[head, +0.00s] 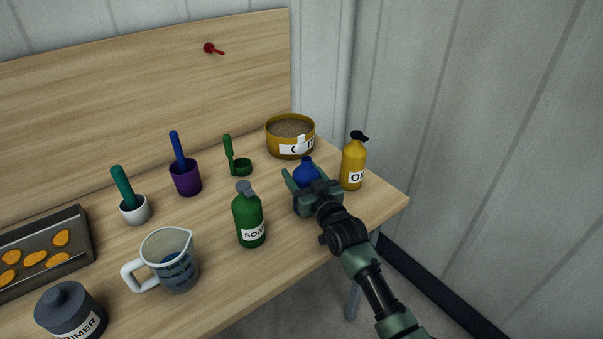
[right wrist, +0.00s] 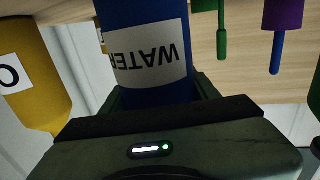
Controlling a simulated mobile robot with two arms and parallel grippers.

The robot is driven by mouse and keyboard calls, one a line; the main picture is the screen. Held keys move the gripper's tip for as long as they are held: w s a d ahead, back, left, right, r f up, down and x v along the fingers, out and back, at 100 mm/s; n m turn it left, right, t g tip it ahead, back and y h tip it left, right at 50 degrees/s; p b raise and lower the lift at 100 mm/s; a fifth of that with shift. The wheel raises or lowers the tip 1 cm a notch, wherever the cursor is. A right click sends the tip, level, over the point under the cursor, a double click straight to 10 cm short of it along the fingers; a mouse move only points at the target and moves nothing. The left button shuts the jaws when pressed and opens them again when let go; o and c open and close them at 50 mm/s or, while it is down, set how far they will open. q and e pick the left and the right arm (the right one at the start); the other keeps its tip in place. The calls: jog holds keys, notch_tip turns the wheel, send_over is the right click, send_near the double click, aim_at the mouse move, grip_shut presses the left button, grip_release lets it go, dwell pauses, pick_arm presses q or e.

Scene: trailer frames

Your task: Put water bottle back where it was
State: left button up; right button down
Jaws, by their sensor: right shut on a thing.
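The blue water bottle (head: 306,168) is near the right end of the wooden table, its lower part hidden behind my gripper in the head view. My right gripper (head: 309,184) is shut around it, coming from the front right. In the right wrist view the bottle (right wrist: 146,18) stands between the fingers of the gripper (right wrist: 160,97), its WATER label upside down in the picture. I cannot tell whether its base touches the table. My left gripper is not in view.
A yellow bottle (head: 353,163) stands close right of the gripper, a green soap bottle (head: 248,218) to its left. A measuring jug (head: 171,262) stands front left. Bare tabletop (head: 300,232) lies right of the soap bottle.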

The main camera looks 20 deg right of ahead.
jog(key=shift+c, duration=2)
grip_release()
jog(key=shift+f, duration=0.15)
jog(key=s+d, duration=0.1)
jog(key=s, duration=1.1)
jog(key=shift+d+r+b, duration=0.2)
jog(key=shift+d+b, duration=0.05)
jog(key=shift+b, duration=0.15)
